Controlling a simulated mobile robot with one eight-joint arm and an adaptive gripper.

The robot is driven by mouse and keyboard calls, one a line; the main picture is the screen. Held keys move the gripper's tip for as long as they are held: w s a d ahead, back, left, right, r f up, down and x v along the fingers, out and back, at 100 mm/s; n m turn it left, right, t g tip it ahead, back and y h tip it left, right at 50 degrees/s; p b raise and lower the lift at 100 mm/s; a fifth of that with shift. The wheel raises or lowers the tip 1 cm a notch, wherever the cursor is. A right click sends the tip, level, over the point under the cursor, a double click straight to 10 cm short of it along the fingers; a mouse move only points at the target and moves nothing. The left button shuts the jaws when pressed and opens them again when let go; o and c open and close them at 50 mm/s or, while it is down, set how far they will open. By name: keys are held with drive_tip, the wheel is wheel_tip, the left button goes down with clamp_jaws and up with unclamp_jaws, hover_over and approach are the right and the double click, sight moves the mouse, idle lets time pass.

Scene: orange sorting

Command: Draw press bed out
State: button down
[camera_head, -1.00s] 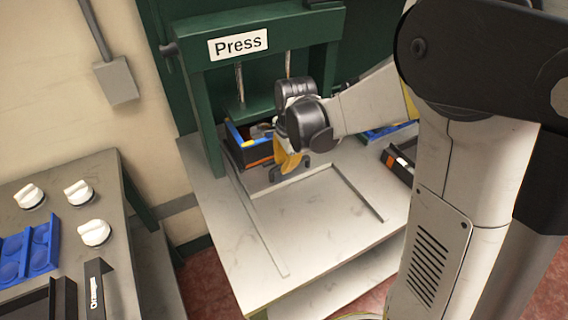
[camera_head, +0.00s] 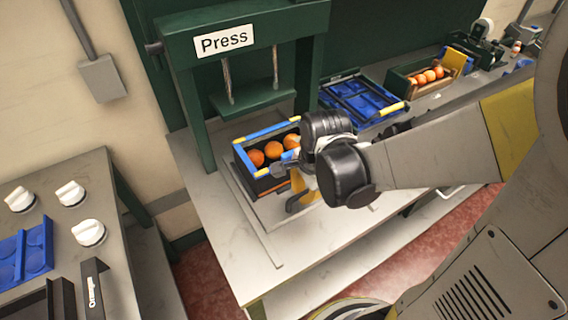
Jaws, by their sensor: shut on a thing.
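The green press (camera_head: 187,90) stands on a grey table, with its plate (camera_head: 252,99) raised on two rods. The press bed (camera_head: 241,183) is a flat grey slab between rails, drawn partly forward from under the plate. A black crate with blue and yellow rim (camera_head: 246,173) sits on the bed and holds several oranges (camera_head: 273,150). My gripper (camera_head: 298,192) is low at the bed's front edge, shut on what looks like the bed's front; its fingers and the grip point are partly hidden by my wrist.
A blue tray (camera_head: 352,100) and a wooden crate of oranges (camera_head: 404,90) stand on the counter behind right. At left is a panel with white knobs (camera_head: 88,233). The table's front left (camera_head: 243,272) is clear.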

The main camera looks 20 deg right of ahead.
drive_tip(key=s, duration=0.3)
drive_tip(key=s+d+p, duration=0.1)
drive_tip(key=s, duration=0.3)
drive_tip(key=s+d, duration=0.1)
drive_tip(key=s, duration=0.3)
drive_tip(key=shift+p, duration=0.4)
drive_tip(key=shift+f, duration=0.1)
drive_tip(key=c, duration=1.4)
unclamp_jaws()
drive_tip(key=shift+s+d, duration=0.1)
drive_tip(key=shift+r, duration=0.2)
drive_tip(key=shift+r, duration=0.55)
drive_tip(key=r, duration=0.3)
drive_tip(key=s+r, duration=0.1)
drive_tip(key=r, duration=0.3)
drive_tip(key=s+r, duration=0.1)
drive_tip(key=r, duration=0.2)
drive_tip(key=shift+d+r, duration=0.2)
